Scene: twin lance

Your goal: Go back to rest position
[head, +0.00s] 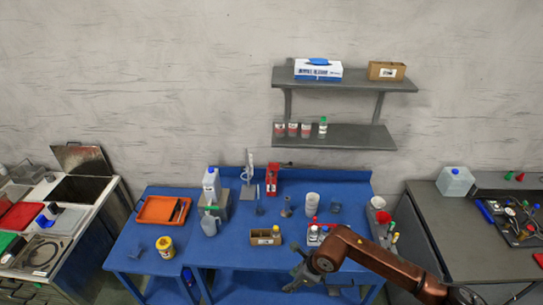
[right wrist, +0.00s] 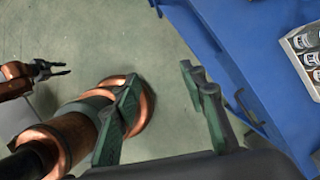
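My right gripper (head: 300,278) is at the front edge of the blue table (head: 232,262) in the head view, its copper arm coming in from the right. In the right wrist view its two green fingers (right wrist: 165,115) stand wide apart with nothing between them, above the floor beside the blue table (right wrist: 232,75). What seems to be my left gripper (right wrist: 55,70) shows at the left of the right wrist view, over the floor, with its fingers apart and empty. I cannot make it out in the head view.
An orange tray (head: 150,218), a yellow tub (head: 165,246), a cardboard box (head: 262,238) and a white rack of small items (right wrist: 305,45) are on the blue table. A dark bench (head: 475,235) stands at right, a sink counter (head: 95,218) at left. Shelves (head: 340,82) hang above.

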